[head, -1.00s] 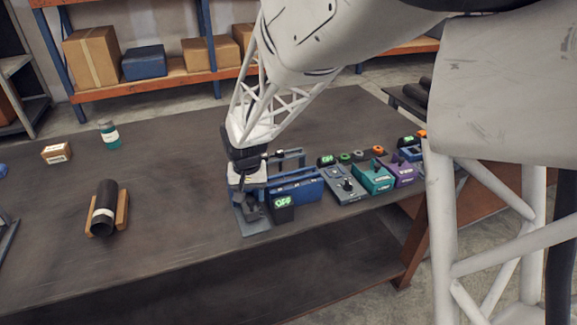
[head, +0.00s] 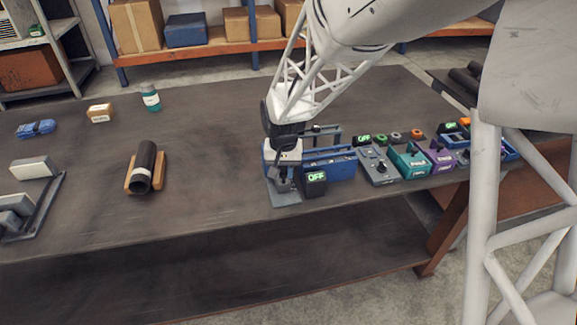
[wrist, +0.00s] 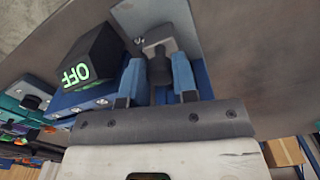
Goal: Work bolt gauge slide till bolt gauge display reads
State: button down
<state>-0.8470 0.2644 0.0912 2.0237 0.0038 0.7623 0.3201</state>
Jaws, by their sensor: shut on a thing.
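A blue device with a black display box (head: 316,180) stands on the workbench, and the display reads OFF in green. I take it to be the bolt gauge, but no name on it is legible. The display also shows in the wrist view (wrist: 80,70), upside down. My gripper (head: 284,182) is down at the left end of this device, over a grey base plate (head: 285,200). In the wrist view, the blue fingers of my gripper (wrist: 157,78) are on either side of a dark knob (wrist: 160,66), apparently the slide. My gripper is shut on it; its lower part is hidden.
To the right stand a grey control box (head: 378,167), a teal one (head: 410,160) and a purple one (head: 440,156). A dark pipe (head: 145,167) lies in a wooden cradle at left. A teal-labelled bottle (head: 150,97) stands behind. The bench between is clear.

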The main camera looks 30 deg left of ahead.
jog(key=shift+w+a, duration=0.75)
jog(key=c, duration=0.9)
grip_release()
jog(key=shift+r, duration=0.1)
notch_tip(320, 180, up, 8)
jog(key=shift+f, duration=0.2)
jog(key=shift+d, duration=0.1)
